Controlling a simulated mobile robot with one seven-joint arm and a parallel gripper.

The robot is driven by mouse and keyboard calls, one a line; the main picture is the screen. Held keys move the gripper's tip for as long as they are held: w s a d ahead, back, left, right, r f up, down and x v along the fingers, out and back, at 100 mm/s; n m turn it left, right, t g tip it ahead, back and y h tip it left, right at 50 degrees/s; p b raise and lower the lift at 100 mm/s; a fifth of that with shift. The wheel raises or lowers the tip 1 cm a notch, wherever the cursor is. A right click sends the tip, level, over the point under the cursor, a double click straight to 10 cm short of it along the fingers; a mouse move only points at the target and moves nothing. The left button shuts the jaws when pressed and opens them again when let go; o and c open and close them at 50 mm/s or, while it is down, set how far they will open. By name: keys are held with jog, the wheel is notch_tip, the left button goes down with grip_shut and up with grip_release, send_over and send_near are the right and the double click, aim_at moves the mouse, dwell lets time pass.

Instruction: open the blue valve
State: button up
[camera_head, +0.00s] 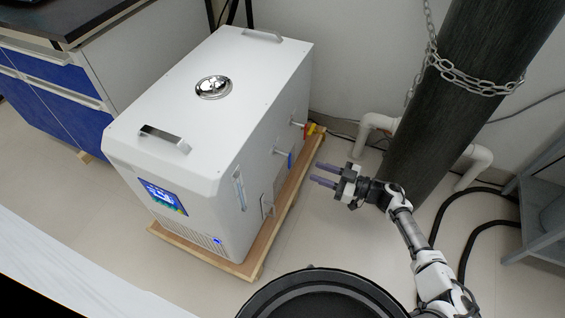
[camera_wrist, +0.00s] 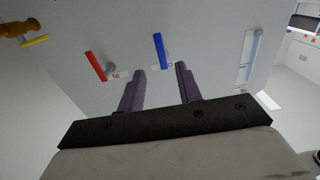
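The blue valve (camera_head: 290,160) has a small blue lever on the right side wall of the white distiller machine (camera_head: 205,105). In the wrist view the blue lever (camera_wrist: 160,50) points up, slightly tilted, just beyond the fingertips and between their lines. My gripper (camera_head: 326,174) is to the right of the machine, its two purple fingers pointing at the side wall. In the wrist view my gripper (camera_wrist: 160,70) is open, with nothing between the fingers. The fingers look apart from the blue lever; the exact gap is hard to tell.
A red lever (camera_wrist: 95,66) sits left of the blue one, and a brass valve with a yellow handle (camera_wrist: 35,41) is farther left. A gauge strip (camera_wrist: 250,58) is on the right. The machine stands on a wooden pallet (camera_head: 245,268). A dark column with a chain (camera_head: 450,75) stands behind my arm.

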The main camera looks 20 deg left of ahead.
jog(key=a+b, duration=0.1)
jog(key=a, duration=1.1)
jog(key=shift+w+a, duration=0.15)
grip_shut()
